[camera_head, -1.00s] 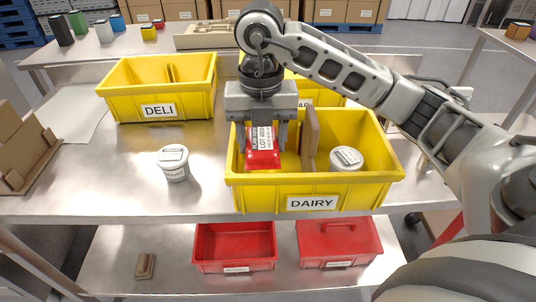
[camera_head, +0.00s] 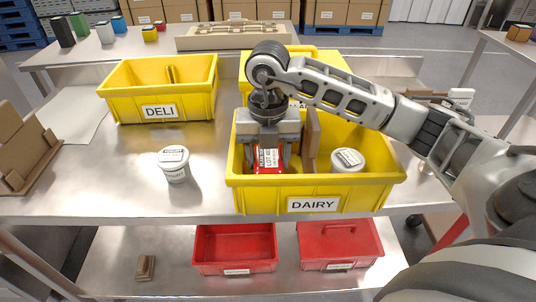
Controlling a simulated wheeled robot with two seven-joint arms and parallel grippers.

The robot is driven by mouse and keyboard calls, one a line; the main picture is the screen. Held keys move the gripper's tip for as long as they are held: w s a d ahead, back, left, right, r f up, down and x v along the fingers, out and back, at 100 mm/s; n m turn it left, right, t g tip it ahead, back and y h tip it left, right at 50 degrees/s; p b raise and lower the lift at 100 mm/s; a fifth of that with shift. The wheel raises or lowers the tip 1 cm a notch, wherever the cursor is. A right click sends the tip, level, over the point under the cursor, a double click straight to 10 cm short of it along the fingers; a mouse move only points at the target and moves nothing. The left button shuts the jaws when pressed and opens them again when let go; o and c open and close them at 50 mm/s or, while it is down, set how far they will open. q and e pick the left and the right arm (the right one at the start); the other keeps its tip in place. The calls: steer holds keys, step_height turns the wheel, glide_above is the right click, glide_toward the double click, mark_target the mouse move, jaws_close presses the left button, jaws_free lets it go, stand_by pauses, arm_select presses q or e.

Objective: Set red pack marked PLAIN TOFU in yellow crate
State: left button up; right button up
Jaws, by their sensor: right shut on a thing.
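The red pack (camera_head: 268,170) with a white label is inside the left compartment of the yellow crate marked DAIRY (camera_head: 262,200). Its lower part is hidden by the crate's front wall, and its small print is too small to read for sure. My right gripper (camera_head: 268,163) reaches down into that compartment and is shut on the red pack. Whether the pack touches the crate floor cannot be seen. A second yellow crate marked DELI (camera_head: 190,107) stands at the back left. A third yellow crate (camera_head: 325,70) is behind my right arm, its label mostly covered. My left gripper is out of view.
A divider (camera_head: 311,139) splits the DAIRY crate; a white tub (camera_head: 347,160) sits right of it. Another white tub (camera_head: 174,165) stands on the steel table left of the crate. Red bins (camera_head: 235,256) are on the lower shelf.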

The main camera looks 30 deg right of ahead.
mark_target(267, 156)
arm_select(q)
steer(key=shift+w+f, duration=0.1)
arm_select(e)
steer(key=shift+f, duration=0.35)
steer(key=o, duration=1.1)
steer(key=shift+r, duration=0.1)
steer(key=shift+r, duration=0.4)
arm_select(q)
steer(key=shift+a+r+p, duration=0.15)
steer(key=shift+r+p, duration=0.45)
steer(key=shift+p, duration=0.45)
arm_select(e)
step_height(267, 156, up, 12)
steer(key=shift+r, duration=0.15)
